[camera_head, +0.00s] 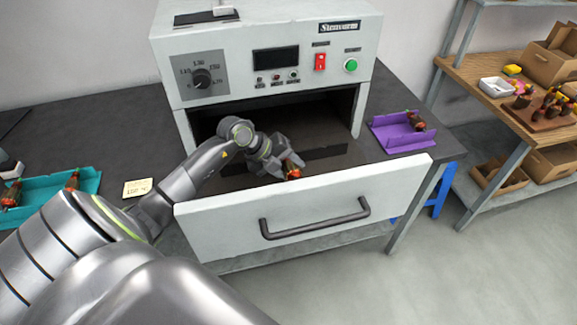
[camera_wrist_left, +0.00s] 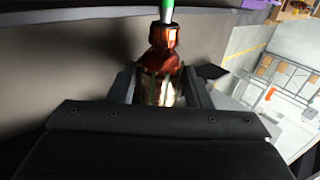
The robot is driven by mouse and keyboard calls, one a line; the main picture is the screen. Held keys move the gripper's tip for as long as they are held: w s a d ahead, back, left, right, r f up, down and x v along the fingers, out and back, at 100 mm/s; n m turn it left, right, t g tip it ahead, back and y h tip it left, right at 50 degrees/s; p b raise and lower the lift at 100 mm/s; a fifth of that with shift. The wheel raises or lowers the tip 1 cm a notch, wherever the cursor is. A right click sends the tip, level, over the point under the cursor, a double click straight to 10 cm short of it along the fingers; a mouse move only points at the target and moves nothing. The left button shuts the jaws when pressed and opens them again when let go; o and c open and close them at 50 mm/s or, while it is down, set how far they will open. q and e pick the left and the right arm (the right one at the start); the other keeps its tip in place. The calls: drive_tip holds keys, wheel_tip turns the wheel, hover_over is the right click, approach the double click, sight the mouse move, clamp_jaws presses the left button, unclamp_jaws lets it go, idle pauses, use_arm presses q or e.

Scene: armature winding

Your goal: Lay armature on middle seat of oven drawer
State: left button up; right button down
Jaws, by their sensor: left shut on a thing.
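An armature (camera_head: 292,173) with a copper-red and dark body is in my left gripper (camera_head: 284,166), inside the open oven drawer. In the left wrist view the armature (camera_wrist_left: 160,70) stands between the two fingers, its green-tipped shaft pointing away. The left gripper (camera_wrist_left: 160,88) is shut on it. The oven drawer (camera_head: 300,215) is pulled out, with its white front and dark handle toward me. The drawer's seats are mostly hidden by my arm and the front panel, so I cannot tell which seat is below the armature. My right gripper is not in view.
The white oven (camera_head: 262,60) stands behind the drawer on a dark table. A purple tray (camera_head: 388,135) with an armature (camera_head: 415,121) lies to the right. A teal tray (camera_head: 90,182) with armatures and a yellow note (camera_head: 137,187) lie to the left. A shelf with boxes stands at right.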

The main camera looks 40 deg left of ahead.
use_arm(q)
drive_tip(key=o, duration=1.3)
drive_tip(key=shift+f, duration=0.1)
drive_tip(key=v, duration=1.7)
drive_tip(key=shift+b, duration=0.45)
drive_tip(key=shift+s+a, duration=0.1)
